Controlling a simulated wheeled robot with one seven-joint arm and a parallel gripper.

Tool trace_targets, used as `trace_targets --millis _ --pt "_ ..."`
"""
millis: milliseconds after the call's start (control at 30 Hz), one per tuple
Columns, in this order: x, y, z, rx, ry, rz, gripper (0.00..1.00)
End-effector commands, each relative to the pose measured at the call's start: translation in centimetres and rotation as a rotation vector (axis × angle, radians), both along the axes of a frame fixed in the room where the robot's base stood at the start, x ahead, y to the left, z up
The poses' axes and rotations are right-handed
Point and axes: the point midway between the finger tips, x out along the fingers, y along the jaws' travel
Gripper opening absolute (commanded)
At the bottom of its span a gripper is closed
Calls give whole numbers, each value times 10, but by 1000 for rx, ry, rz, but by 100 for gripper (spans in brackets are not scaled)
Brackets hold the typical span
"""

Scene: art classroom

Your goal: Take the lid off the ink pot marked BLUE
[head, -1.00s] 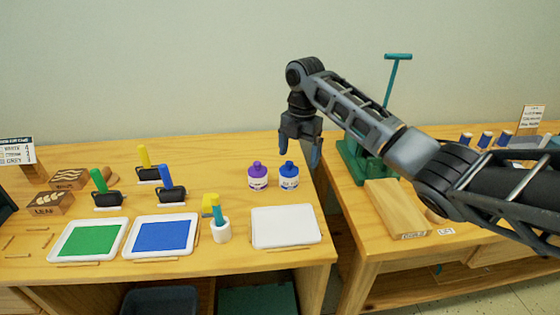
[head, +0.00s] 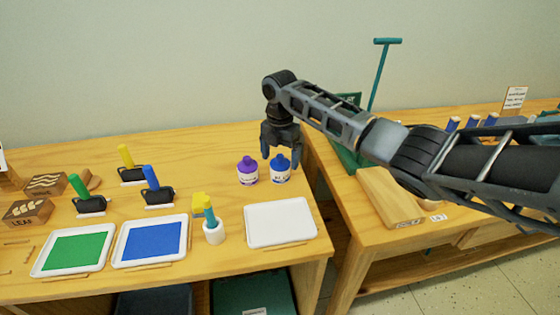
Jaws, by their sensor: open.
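The ink pot with the blue lid (head: 281,161) stands upright on the wooden table, with a white body (head: 280,176); its label is too small to read surely. A second ink pot with a purple lid (head: 247,170) stands close on its left. My gripper (head: 280,156) points down just behind and above the blue-lidded pot, fingers apart and empty. The fingertips appear near the lid's level in the picture, but I cannot tell whether they touch it. The blue lid is on its pot.
A white empty tray (head: 280,240) lies in front of the pots. Green (head: 78,252) and blue (head: 150,242) ink trays, and brayers such as the blue-handled one (head: 151,180), stand to the left. A gap separates this table from the right one holding a green press (head: 348,160).

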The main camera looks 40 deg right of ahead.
Motion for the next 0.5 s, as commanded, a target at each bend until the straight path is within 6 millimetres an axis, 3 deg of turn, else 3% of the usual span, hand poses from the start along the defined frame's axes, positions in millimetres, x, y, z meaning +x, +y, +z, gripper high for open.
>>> trace_targets --millis 267,500 --pt "0 0 -4 0 0 0 91" --pt "0 0 -3 0 0 0 69"
